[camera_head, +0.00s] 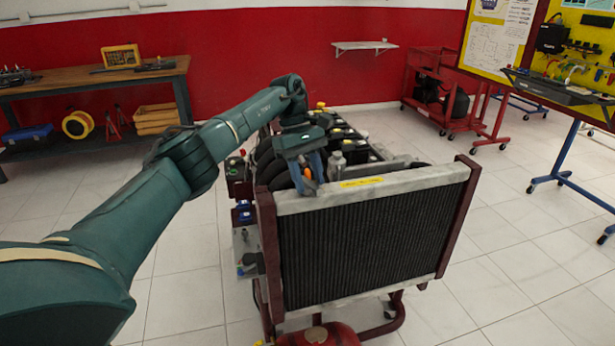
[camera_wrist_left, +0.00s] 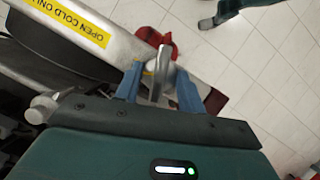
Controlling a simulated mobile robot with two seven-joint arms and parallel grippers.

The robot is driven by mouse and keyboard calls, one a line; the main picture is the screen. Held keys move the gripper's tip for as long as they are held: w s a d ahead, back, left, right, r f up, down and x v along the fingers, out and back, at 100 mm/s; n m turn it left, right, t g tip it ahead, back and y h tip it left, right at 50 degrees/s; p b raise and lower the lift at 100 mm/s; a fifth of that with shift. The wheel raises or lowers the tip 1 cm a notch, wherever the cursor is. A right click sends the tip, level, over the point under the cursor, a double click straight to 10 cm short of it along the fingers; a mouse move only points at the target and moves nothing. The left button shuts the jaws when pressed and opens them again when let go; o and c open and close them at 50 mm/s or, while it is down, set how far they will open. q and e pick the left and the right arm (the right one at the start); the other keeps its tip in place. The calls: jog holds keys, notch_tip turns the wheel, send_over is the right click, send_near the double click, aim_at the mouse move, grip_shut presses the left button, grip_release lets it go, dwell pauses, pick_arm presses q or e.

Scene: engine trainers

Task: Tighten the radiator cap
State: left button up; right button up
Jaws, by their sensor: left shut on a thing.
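The radiator (camera_head: 375,240) stands upright at the front of the engine trainer, with a silver top tank (camera_head: 420,180) and a yellow label (camera_head: 362,182). My left gripper (camera_head: 309,178) reaches down at the tank's left end. In the left wrist view, its blue fingers (camera_wrist_left: 160,80) are shut on the grey metal radiator cap (camera_wrist_left: 162,66), one on each side. In the head view the fingers mostly hide the cap. My right gripper is not in view.
The engine (camera_head: 340,135) with hoses lies close behind the radiator. A workbench (camera_head: 90,78) stands at the back left, a red cart (camera_head: 440,90) at the back right, and a tool board on blue legs (camera_head: 565,150) at the right.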

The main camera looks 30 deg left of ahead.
pick_arm(q)
jog(key=m+g, duration=0.1)
jog(key=m, duration=0.2)
jog(key=shift+w+d+y, duration=0.1)
jog(key=shift+y, duration=0.3)
jog(key=shift+m, duration=0.5)
jog(key=o, duration=1)
